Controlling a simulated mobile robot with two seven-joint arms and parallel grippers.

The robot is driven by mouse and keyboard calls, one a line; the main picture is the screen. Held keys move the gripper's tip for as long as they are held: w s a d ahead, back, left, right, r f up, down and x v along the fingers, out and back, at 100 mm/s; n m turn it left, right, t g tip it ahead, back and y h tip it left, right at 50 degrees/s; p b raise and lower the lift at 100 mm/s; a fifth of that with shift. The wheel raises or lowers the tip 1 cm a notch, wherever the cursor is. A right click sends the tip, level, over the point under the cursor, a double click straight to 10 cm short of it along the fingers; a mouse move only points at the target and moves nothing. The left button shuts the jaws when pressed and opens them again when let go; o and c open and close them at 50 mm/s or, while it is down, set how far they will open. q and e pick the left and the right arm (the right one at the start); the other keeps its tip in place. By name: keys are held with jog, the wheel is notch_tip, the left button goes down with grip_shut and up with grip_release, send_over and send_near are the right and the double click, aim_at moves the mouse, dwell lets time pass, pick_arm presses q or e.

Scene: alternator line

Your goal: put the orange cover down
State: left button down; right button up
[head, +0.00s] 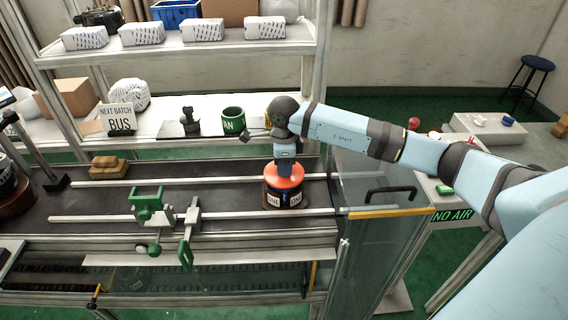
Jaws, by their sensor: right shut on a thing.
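The orange cover (284,177) is a round, domed piece directly under my right gripper (284,166). The gripper points down and is shut on the cover; its fingertips are mostly hidden. The cover sits at the top of a dark, round labelled unit (286,197) on the dark conveyor (240,180). I cannot tell whether the cover rests on that unit or hangs just above it. My left gripper is not in view.
Metal rails (180,217) and a green clamp fixture (150,203) lie along the conveyor to the left. A brown block (109,166) sits further left. A shelf with white packages (203,30) stands behind. A clear panel (370,240) with a black handle is at right.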

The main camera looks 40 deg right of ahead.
jog(key=shift+f+b, duration=0.4)
jog(key=shift+f, duration=0.2)
jog(key=o, duration=0.9)
jog(key=shift+r, duration=0.1)
jog(key=shift+r+p, duration=0.25)
jog(key=shift+p, duration=0.1)
jog(key=shift+r+p, duration=0.5)
jog(key=shift+r, duration=0.1)
notch_tip(320, 180, up, 11)
jog(key=shift+r+b, duration=0.2)
jog(key=shift+b, duration=0.3)
